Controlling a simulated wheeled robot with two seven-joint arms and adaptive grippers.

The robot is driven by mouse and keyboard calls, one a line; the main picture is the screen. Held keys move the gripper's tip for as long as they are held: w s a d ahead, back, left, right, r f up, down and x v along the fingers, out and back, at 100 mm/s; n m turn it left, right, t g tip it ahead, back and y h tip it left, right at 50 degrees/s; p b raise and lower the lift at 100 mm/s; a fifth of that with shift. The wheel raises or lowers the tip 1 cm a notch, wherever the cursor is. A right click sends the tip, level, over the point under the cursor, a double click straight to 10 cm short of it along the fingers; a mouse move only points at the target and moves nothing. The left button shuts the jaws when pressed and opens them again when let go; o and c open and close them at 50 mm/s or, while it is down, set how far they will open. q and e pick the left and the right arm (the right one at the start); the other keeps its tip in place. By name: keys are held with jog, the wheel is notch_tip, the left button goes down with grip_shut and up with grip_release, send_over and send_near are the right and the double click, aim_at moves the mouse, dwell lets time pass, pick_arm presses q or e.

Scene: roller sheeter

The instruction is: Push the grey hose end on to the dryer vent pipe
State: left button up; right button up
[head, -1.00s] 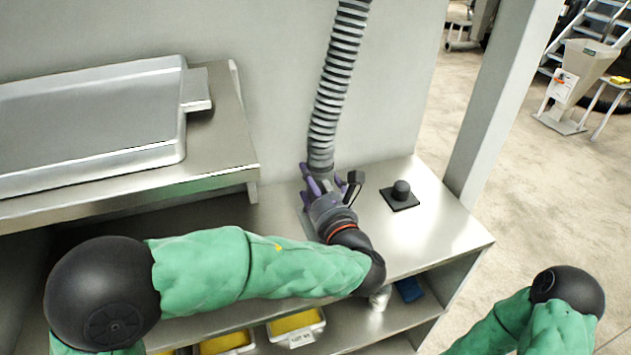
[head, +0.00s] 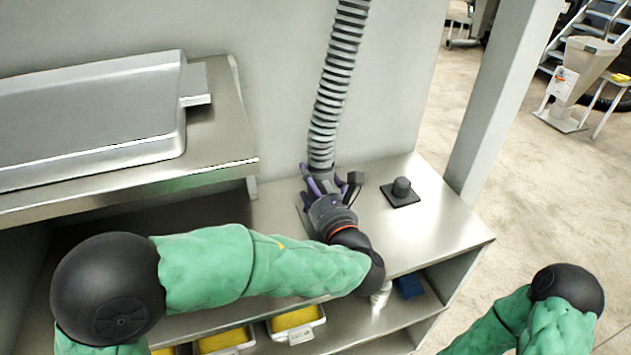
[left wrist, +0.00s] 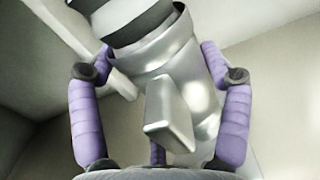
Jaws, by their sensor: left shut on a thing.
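The grey ribbed hose (head: 337,90) hangs from the top of the head view down to my left gripper (head: 325,180). The purple fingers are shut around the hose's lower end, just above the steel counter. In the left wrist view my left gripper (left wrist: 160,75) has its fingers around a shiny grey cuff (left wrist: 150,50) with dark bands above it. A grey block (left wrist: 168,125) sticks out of it towards the camera. A shiny tube (left wrist: 212,95) shows behind. I cannot pick out the vent pipe surely, nor tell whether hose and pipe touch. My right gripper is out of view.
A black knob on a square plate (head: 400,192) stands on the steel counter (head: 440,225) right of my gripper. A steel shelf (head: 225,135) with a large grey lidded tray (head: 90,120) is at left. Yellow-filled trays (head: 296,320) and a blue item (head: 409,286) lie below.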

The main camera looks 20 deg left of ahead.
aim_at(319, 170)
pick_arm(q)
jog(key=shift+f+b, duration=0.45)
jog(key=shift+f, duration=0.3)
dwell(0.3)
jog(key=shift+f, duration=0.3)
dwell(0.3)
jog(key=shift+r+p, duration=3)
jog(key=shift+r, duration=0.8)
